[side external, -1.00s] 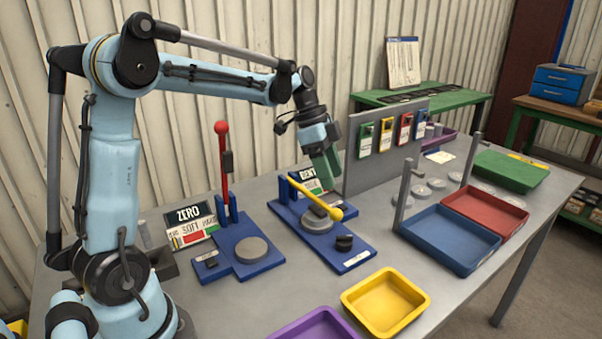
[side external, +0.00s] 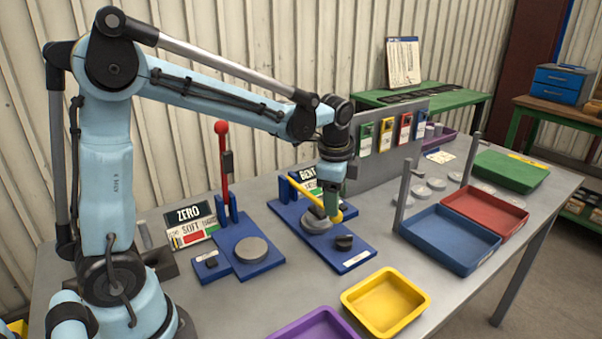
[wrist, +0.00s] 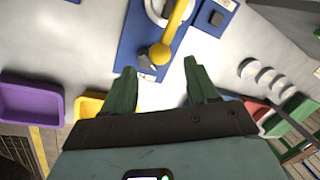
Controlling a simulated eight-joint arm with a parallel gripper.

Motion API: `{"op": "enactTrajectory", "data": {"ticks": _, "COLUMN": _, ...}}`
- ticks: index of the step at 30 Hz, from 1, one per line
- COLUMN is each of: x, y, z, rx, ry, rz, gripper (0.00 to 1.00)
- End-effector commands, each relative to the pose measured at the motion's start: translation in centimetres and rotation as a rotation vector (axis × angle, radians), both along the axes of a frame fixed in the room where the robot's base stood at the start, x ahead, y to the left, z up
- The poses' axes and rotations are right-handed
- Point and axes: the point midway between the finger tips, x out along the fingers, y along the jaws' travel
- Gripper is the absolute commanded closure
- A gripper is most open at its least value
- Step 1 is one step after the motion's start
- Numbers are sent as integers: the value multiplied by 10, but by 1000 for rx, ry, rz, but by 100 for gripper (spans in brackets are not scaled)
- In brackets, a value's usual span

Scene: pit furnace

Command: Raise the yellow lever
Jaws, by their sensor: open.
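The yellow lever (side external: 307,197) is lowered, slanting down over the blue press base (side external: 355,258) to its ball end. In the wrist view the yellow lever (wrist: 175,22) runs down to its ball, which lies in line with the gap between my fingertips. My gripper (side external: 331,222) points down at the lever's ball end. Its green fingers stand apart with nothing held between them in the wrist view (wrist: 158,66). Whether a finger touches the lever I cannot tell; the gripper partly hides the ball end in the side view.
A red-knobbed lever (side external: 223,165) stands upright on another blue base to the left. An upright panel (side external: 388,150) with coloured tags stands behind the yellow lever. A yellow tray (side external: 385,303) is in front, a blue tray (side external: 450,238) to the right.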

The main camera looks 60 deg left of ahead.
Motion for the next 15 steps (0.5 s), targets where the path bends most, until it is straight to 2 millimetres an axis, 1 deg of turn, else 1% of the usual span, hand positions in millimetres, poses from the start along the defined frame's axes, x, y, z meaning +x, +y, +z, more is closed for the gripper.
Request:
{"op": "enactTrajectory", "data": {"ticks": 1, "x": -2, "y": -1, "z": 10, "rx": 0, "ry": 0, "rz": -1, "gripper": 42}}
{"op": "enactTrajectory", "data": {"ticks": 11, "x": -12, "y": -8, "z": 68, "rx": 0, "ry": 1, "rz": -1, "gripper": 42}}
{"op": "enactTrajectory", "data": {"ticks": 12, "x": -15, "y": -8, "z": 72, "rx": -3, "ry": -5, "rz": 10, "gripper": 42}}
{"op": "enactTrajectory", "data": {"ticks": 15, "x": -24, "y": -12, "z": 71, "rx": -24, "ry": -47, "rz": 77, "gripper": 42}}
